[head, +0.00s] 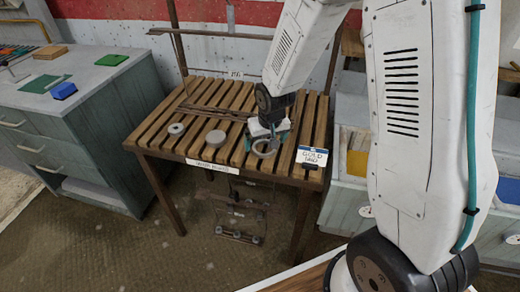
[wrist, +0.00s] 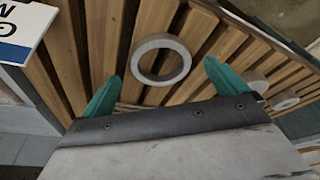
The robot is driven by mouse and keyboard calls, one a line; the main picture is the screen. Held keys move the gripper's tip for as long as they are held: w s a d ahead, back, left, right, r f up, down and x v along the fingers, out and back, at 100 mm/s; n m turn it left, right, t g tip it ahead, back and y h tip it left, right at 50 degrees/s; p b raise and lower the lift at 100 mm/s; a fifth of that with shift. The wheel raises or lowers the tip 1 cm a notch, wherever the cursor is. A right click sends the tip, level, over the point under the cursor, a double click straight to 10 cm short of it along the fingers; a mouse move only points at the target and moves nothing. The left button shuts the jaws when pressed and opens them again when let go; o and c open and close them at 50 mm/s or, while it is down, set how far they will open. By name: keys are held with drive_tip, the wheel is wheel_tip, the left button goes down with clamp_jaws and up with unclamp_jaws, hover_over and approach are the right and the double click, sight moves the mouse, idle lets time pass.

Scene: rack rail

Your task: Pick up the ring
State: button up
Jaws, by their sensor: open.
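The pale grey ring (head: 264,155) lies flat on the slats of the wooden table (head: 163,137), close to its front edge. In the wrist view the ring (wrist: 160,40) is between and slightly beyond the tips of my gripper (wrist: 160,75), with slats showing through its hole. My gripper (head: 268,137) is open, its two teal fingers apart, and holds nothing. In the head view it is just above the ring and partly covers its far side. No finger clearly touches the ring; the exact height gap is hard to tell.
A grey disc (head: 215,138) and a smaller holed disc (head: 176,128) lie to the left on the slats. A white-and-blue sign (head: 312,156) stands at the front right corner. Grey cabinets (head: 80,130) flank the table on the left. A wooden rail runs behind.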

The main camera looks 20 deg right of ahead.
drive_tip(key=shift+x, duration=0.85)
drive_tip(key=shift+w, duration=0.1)
drive_tip(key=shift+c, duration=0.4)
drive_tip(key=shift+a, duration=0.1)
drive_tip(key=c, duration=1)
drive_tip(key=shift+r, duration=0.1)
